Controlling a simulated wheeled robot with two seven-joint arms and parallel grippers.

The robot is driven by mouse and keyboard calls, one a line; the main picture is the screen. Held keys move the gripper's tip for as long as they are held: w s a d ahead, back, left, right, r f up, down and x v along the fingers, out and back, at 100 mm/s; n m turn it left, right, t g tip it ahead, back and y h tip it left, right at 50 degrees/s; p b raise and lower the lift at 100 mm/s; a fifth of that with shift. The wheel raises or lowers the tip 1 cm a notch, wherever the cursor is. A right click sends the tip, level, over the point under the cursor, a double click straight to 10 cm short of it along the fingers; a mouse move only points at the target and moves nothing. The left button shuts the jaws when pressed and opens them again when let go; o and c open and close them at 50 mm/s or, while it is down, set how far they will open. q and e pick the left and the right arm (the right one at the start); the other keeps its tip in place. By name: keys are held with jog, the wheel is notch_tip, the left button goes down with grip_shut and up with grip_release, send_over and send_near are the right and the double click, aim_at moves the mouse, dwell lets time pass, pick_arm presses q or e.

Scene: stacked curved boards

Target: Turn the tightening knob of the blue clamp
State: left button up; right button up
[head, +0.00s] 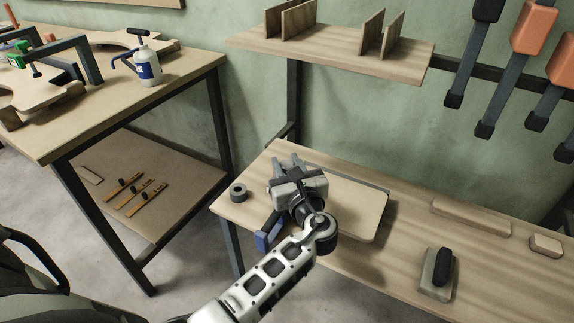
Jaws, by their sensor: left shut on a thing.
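The blue clamp (267,237) is at the front edge of the right workbench. Its blue part hangs at the edge, and the rest is mostly hidden behind my left gripper and wrist. My left gripper (287,164) is over the front left part of the bench, beside a curved-edged board (355,208). It is shut on part of the clamp. The tightening knob and the exact contact are hidden by the gripper. My right gripper is not in view.
A dark tape roll (238,191) lies left of the gripper. A brush-like block (440,272) and wood pieces (470,214) lie to the right. A shelf (335,48) overhangs the back. Clamps (529,28) hang at upper right. Another table (190,75) stands left.

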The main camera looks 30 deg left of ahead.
pick_arm(q)
jog(key=shift+n+g+y, duration=0.8)
jog(key=shift+g, duration=0.5)
jog(key=o, duration=0.9)
jog(key=shift+o, duration=0.2)
